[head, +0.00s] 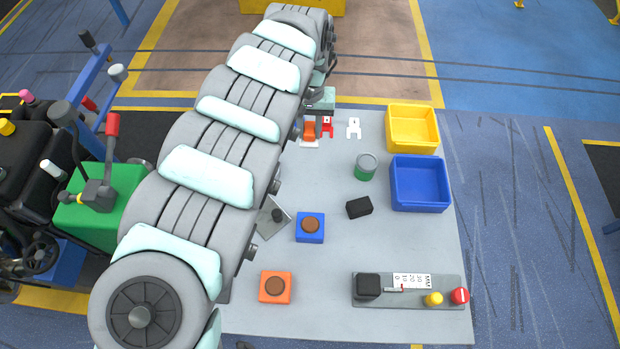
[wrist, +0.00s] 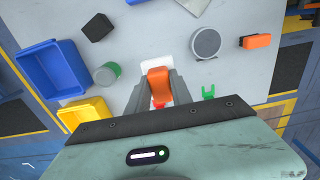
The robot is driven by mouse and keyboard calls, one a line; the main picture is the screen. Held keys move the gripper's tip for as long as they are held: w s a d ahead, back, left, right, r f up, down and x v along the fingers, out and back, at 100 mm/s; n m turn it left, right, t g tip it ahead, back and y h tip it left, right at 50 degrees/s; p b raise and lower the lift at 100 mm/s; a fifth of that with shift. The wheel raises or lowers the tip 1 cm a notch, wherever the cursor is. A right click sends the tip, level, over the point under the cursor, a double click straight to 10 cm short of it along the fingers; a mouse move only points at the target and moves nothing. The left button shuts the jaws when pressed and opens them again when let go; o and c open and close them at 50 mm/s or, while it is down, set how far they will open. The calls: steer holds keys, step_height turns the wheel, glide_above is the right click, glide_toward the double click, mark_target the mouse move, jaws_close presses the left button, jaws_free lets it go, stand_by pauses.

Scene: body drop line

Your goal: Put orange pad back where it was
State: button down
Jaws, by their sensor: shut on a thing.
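My gripper (wrist: 158,82) is shut on the orange pad (wrist: 157,77), which sits between the two grey fingers in the wrist view. In the head view the orange pad (head: 309,131) shows at the back of the grey table, below my teal wrist housing. A white square (wrist: 155,62) lies at the pad's far end in the wrist view; it also shows just in front of the pad in the head view (head: 309,144). I cannot tell whether the pad touches the white square or hangs above it.
Red (head: 327,127) and white (head: 354,127) clips are close by. A green can (head: 365,167), black block (head: 359,207), yellow bin (head: 412,128) and blue bin (head: 420,184) stand to the right. A round grey disc (wrist: 206,42) and green clip (wrist: 208,92) are right in the wrist view.

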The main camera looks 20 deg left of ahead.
step_height(320, 180, down, 15)
steer(key=b, duration=0.6)
steer(key=shift+s+d+r, duration=0.1)
steer(key=shift+r, duration=0.1)
steer(key=shift+f+b, duration=0.3)
steer(key=shift+f, duration=2.1)
steer(key=shift+f, duration=0.2)
steer(key=c, duration=1.1)
jaws_free()
steer(key=shift+c, duration=0.2)
steer(key=shift+r, duration=0.2)
step_height(320, 180, up, 12)
steer(key=p, duration=0.4)
